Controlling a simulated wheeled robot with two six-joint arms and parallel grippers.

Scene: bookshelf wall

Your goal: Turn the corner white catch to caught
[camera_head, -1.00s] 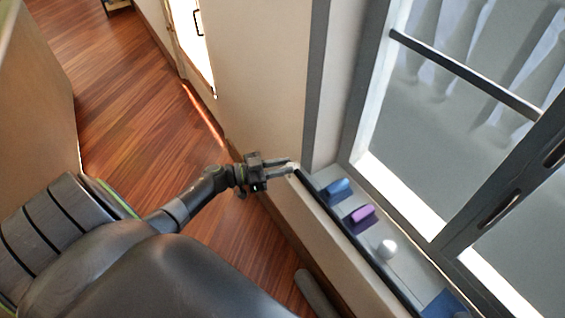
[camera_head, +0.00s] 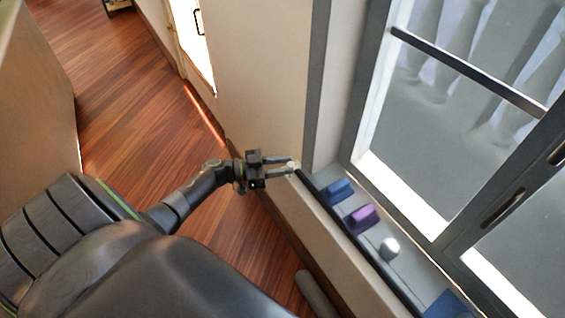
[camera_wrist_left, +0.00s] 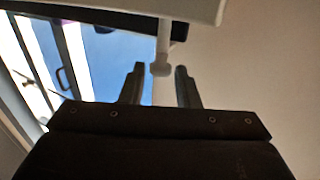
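The small white catch (camera_head: 292,166) is at the near left corner of the window sill, by the wall. In the left wrist view the white catch (camera_wrist_left: 163,52) hangs as a thin stem with a thicker rounded end. My left gripper (camera_head: 287,165) reaches it from the left in the head view. In the left wrist view my left gripper (camera_wrist_left: 160,78) is open, with one finger on each side of the catch's end. Gaps show between the catch and both fingers there. My right gripper is in neither view.
On the window sill (camera_head: 322,174) stand a blue block (camera_head: 337,190), a purple block (camera_head: 361,218), a white rounded knob (camera_head: 390,248) and another blue piece (camera_head: 445,305). A dark rail edges the sill. The window (camera_head: 460,110) rises behind. Wooden floor (camera_head: 130,90) lies left.

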